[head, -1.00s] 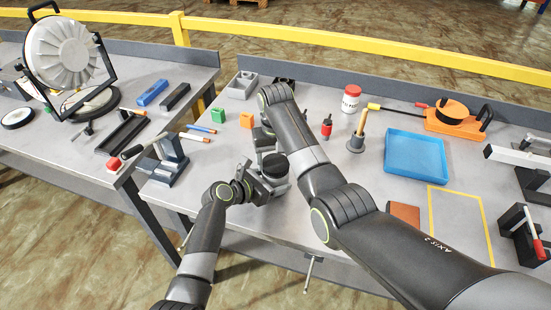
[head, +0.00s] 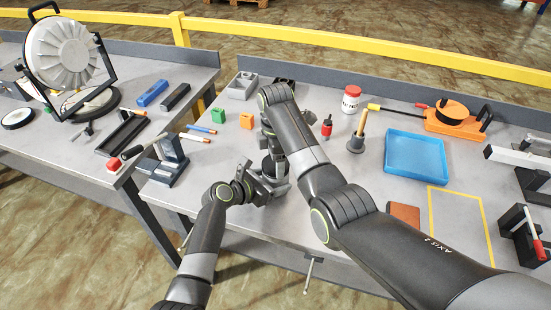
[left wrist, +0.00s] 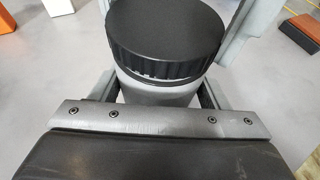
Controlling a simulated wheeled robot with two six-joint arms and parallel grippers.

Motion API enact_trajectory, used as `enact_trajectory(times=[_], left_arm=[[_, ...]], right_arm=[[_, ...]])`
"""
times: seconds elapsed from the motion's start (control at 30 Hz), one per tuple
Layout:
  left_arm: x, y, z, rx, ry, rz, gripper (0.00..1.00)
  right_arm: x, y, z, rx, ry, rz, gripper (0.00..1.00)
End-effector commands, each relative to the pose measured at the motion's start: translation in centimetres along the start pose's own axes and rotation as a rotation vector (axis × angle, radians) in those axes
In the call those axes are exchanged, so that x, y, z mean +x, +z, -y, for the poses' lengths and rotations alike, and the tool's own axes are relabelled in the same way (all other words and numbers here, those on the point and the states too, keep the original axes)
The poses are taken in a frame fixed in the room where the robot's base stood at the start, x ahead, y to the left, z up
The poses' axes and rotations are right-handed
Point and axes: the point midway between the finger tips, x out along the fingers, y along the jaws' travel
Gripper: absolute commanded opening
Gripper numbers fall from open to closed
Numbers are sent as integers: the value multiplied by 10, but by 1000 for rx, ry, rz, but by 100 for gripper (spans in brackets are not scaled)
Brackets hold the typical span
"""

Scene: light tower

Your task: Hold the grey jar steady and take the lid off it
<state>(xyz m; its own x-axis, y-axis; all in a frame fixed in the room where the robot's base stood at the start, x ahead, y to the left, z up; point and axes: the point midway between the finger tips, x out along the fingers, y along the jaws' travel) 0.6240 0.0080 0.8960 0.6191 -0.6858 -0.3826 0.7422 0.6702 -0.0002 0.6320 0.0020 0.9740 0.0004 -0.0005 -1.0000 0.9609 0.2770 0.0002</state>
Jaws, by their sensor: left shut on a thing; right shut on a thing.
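The grey jar (left wrist: 160,92) stands upright on the table, with its black ribbed lid (left wrist: 165,40) on top. A thin light line shows under part of the lid's rim in the left wrist view. My left gripper (head: 266,184) is shut around the jar's body; its fingers (left wrist: 158,92) flank the jar in the left wrist view. My right gripper (head: 268,142) has come down from above and is shut on the lid, with a grey finger on either side of it. In the head view the gripper and arm hide most of the lid and jar.
Near the jar are green (head: 217,115) and orange (head: 246,120) blocks, a grey stand (head: 172,160) at left, and a red screwdriver-like tool (head: 327,127). A red-lidded white jar (head: 351,98), a wooden-handled tool (head: 359,134) and a blue tray (head: 415,157) are further right.

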Motion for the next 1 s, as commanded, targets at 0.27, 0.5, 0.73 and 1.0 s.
enact_trajectory(times=[0.27, 0.5, 0.73, 1.0], left_arm=[[0, -1, 0, -1, -1, -1, 5], [0, -1, 0, -1, -1, -2, 5], [0, -1, 0, -1, -1, -2, 5], [0, -1, 0, -1, -1, -2, 5]], right_arm=[[-1, 0, 0, -426, 2, 0, 40], [-1, 0, 0, -585, 1, 0, 40], [-1, 0, 0, -586, 1, 1, 40], [-1, 0, 0, -584, 1, 0, 40]])
